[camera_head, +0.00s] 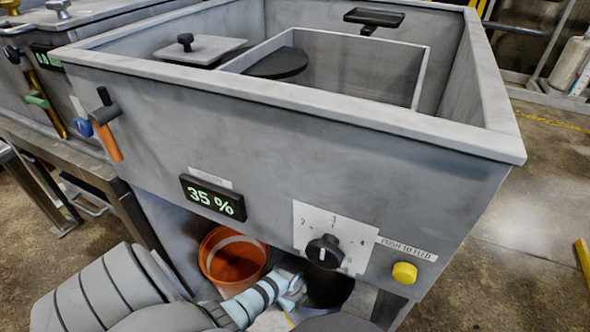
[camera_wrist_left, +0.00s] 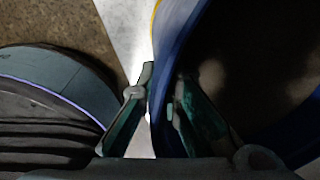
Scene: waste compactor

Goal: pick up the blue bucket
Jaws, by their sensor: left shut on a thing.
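The blue bucket (camera_head: 328,288) stands under the grey compactor, partly hidden by the machine's front panel and my left gripper; it looks dark there. Its blue wall (camera_wrist_left: 185,38) and dark inside show in the left wrist view. My left gripper (camera_head: 293,290) reaches the bucket's left side from the lower left. In the left wrist view the left gripper (camera_wrist_left: 164,88) has one finger outside the wall and one inside, shut on the wall near the rim. The bucket's base is hidden. My right gripper is not in view.
An orange bucket (camera_head: 232,258) stands just left of the blue one under the compactor (camera_head: 270,150). The compactor's front carries a 35 % display (camera_head: 212,197), a black knob (camera_head: 323,251) and a yellow button (camera_head: 404,273). The floor (camera_head: 530,225) to the right is mostly clear.

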